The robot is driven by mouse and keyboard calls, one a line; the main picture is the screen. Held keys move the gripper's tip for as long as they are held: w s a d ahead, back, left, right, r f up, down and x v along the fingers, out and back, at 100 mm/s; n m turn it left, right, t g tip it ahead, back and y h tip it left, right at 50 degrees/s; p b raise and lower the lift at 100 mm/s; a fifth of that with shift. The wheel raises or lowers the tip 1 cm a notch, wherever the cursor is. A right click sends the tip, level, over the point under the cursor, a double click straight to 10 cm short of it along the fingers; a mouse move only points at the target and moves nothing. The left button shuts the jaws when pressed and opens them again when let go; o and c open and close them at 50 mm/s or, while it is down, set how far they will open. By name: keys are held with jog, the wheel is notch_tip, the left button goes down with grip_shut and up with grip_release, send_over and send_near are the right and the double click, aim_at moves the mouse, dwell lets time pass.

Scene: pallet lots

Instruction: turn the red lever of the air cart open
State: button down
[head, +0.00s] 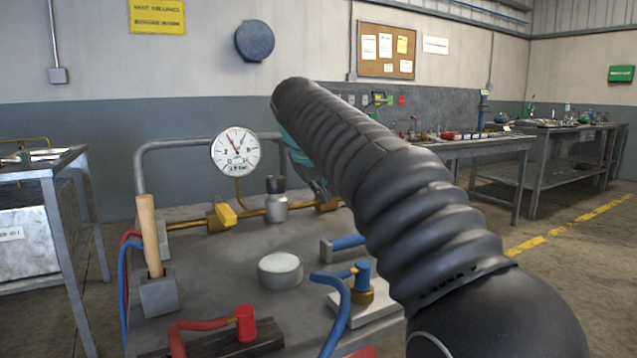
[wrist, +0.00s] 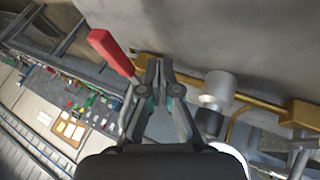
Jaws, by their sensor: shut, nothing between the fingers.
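The red lever (wrist: 110,50) shows in the wrist view, left of my gripper's fingertips, slanting from upper left down toward them. I cannot tell whether its lower end touches a finger. In the head view my arm hides it. My gripper (wrist: 157,68) is shut and empty in the wrist view, beside the lever. The air cart (head: 215,275) has a grey top with a brass pipe (head: 185,224), which also shows in the wrist view (wrist: 258,102).
A wooden handle (head: 149,235), a white disc (head: 280,268), a red fitting (head: 244,322) and a blue hose (head: 340,315) crowd the cart top. Benches stand behind, right.

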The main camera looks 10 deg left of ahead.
jog(key=shift+w+d+f, duration=0.15)
jog(key=shift+w+d, duration=1.2)
jog(key=shift+d, duration=0.2)
